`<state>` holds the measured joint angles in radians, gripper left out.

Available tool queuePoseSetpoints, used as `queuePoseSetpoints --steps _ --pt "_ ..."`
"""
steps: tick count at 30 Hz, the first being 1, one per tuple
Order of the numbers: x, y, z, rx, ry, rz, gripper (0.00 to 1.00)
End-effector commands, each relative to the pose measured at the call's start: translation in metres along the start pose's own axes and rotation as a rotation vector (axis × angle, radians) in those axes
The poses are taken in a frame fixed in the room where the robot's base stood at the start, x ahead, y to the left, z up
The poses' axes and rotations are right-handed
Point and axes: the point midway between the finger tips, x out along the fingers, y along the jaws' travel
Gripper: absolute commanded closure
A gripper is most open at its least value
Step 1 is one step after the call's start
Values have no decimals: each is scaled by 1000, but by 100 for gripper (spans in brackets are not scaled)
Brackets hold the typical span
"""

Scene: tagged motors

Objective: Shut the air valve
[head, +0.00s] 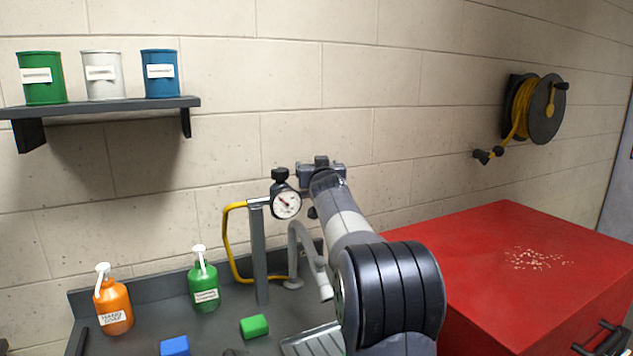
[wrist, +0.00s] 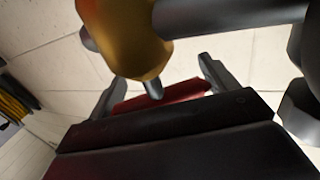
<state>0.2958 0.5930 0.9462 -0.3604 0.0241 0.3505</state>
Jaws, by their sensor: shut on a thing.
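The air valve (wrist: 128,38) shows in the wrist view as a brass body joined to a dark pipe (wrist: 235,14). Its red handle (wrist: 172,94) lies between the fingers of my gripper (wrist: 160,88), which is shut on it. A small stem links the brass body and the handle. In the head view my gripper (head: 321,168) is up against the wall side, just right of a round pressure gauge (head: 287,205). The valve and handle are hidden there behind my arm and gripper.
A grey post (head: 258,255) with a yellow hose (head: 228,240) stands left of my arm. A grey bench carries an orange bottle (head: 114,308), a green bottle (head: 204,287) and small blocks. A red cabinet (head: 460,250) is at the right; a hose reel (head: 540,108) hangs above.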

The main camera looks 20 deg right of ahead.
Motion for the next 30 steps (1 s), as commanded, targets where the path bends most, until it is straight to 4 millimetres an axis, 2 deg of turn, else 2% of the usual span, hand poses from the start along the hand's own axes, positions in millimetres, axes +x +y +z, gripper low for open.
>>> queuePoseSetpoints --steps 10,28,29,30 --pt "-6 2 5 7 -2 31 42" --pt "-9 0 2 9 -12 37 42" --pt "-9 0 2 9 -12 37 17" --pt "-9 0 2 9 -12 37 14"
